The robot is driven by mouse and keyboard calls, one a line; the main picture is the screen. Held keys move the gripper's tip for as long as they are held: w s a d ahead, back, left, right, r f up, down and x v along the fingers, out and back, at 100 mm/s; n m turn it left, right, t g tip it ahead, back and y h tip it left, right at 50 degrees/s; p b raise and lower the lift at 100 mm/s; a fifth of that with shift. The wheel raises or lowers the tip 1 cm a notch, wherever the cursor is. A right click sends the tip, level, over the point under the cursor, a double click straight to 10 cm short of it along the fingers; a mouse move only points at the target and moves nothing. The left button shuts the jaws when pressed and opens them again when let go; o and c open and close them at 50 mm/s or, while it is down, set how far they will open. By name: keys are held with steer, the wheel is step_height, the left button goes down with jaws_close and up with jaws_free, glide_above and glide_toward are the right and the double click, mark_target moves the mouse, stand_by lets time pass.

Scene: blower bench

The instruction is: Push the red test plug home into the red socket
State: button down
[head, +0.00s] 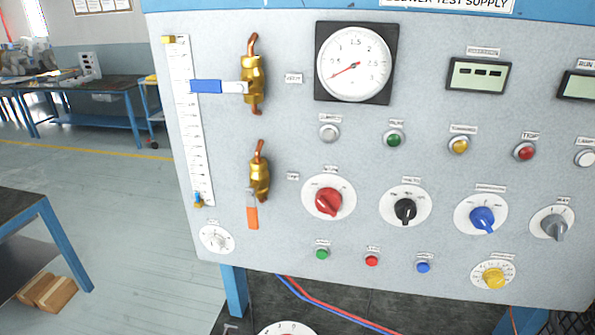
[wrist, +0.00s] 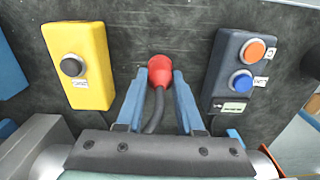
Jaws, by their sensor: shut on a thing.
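The red test plug (wrist: 161,67) shows in the middle of the wrist view, with a dark cable running from it back toward me. My gripper (wrist: 160,80) is shut on the plug, one blue finger on each side of it. The plug faces a dark panel (wrist: 150,30). The red socket is not visible, and I cannot tell whether the plug touches it or how deep it sits. Neither the plug nor my gripper shows in the head view.
In the wrist view, a yellow box with a black button (wrist: 88,65) stands left of the plug. A dark box (wrist: 238,75) with orange and blue buttons stands right. The head view shows the grey control panel (head: 285,165) with dials, valves and a gauge.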

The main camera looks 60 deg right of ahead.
steer(key=shift+r+p, duration=2.35)
steer(key=shift+p, duration=0.2)
